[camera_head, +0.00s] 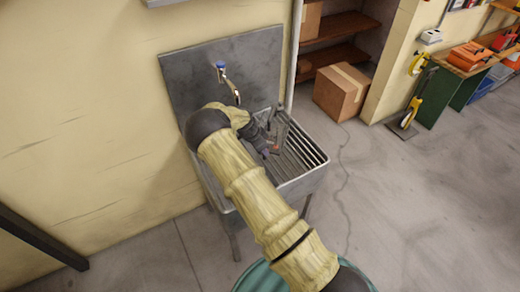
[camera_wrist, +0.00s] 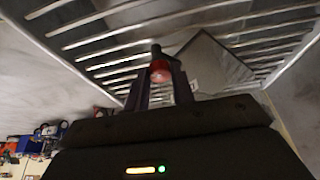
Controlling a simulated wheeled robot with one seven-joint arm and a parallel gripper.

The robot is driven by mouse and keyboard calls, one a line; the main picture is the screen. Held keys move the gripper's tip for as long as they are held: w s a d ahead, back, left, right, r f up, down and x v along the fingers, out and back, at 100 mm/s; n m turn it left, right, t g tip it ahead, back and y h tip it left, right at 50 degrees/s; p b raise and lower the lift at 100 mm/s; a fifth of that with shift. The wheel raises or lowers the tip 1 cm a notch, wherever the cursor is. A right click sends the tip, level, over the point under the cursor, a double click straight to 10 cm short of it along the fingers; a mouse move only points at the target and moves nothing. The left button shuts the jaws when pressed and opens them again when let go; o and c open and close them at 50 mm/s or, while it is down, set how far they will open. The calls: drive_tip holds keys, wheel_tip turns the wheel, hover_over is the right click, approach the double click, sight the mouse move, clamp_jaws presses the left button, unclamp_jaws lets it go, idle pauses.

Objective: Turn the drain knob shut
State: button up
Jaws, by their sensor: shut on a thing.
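A red knob (camera_wrist: 160,72) shows between my gripper's fingers in the wrist view, with a dark stub beyond it. My gripper (camera_wrist: 160,85) is shut on this red knob. My arm hides part of the basin. Which way the knob is turned cannot be told.
A tap with a blue top (camera_head: 221,66) stands above the sink at its grey back panel (camera_head: 180,82). A cardboard box (camera_head: 341,92) sits on the floor behind. A green-legged bench (camera_head: 438,95) stands at the right.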

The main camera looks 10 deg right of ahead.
drive_tip(key=shift+d, duration=0.15)
drive_tip(key=o, duration=1)
drive_tip(key=shift+d, duration=0.1)
drive_tip(key=shift+a+r, duration=0.4)
drive_tip(key=shift+r, duration=0.1)
drive_tip(key=v, duration=1.6)
drive_tip(key=shift+d+r, duration=0.1)
drive_tip(key=shift+r, duration=0.05)
drive_tip(key=shift+s, duration=0.1)
